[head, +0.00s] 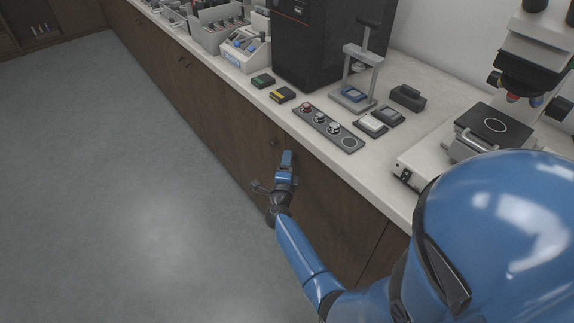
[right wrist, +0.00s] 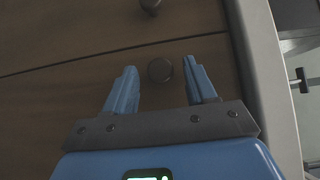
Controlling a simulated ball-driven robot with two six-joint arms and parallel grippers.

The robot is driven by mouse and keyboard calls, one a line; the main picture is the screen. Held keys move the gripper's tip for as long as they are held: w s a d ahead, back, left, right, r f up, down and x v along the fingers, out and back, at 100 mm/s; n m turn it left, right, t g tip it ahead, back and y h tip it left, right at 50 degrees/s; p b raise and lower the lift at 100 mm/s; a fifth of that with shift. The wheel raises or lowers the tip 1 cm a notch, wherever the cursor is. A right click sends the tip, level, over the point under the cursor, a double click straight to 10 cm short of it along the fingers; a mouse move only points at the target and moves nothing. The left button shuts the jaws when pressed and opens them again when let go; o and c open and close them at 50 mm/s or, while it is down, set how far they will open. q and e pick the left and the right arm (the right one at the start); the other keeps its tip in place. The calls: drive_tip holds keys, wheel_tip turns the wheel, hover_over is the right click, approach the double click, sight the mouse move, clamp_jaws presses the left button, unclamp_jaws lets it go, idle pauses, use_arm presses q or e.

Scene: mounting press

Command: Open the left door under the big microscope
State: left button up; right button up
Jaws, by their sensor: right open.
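The big microscope (head: 530,65) stands on the white counter at the right of the head view. Below the counter is a row of dark brown wooden doors. My right gripper (head: 287,158) is in front of the door face (head: 325,205), just under the counter edge. In the right wrist view my right gripper (right wrist: 160,66) is open, and a round dark knob (right wrist: 160,70) shows between its fingertips, with a gap on both sides. I cannot tell how deep the knob sits between them. The doors look shut. My left gripper is not in view.
A second knob (right wrist: 150,6) sits on the neighbouring door across a thin seam. The counter's front edge (right wrist: 262,80) runs close beside the fingers. A button panel (head: 328,128) and small boxes lie on the counter. The grey floor (head: 130,200) is clear.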

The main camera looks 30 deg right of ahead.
clamp_jaws()
idle(0.3)
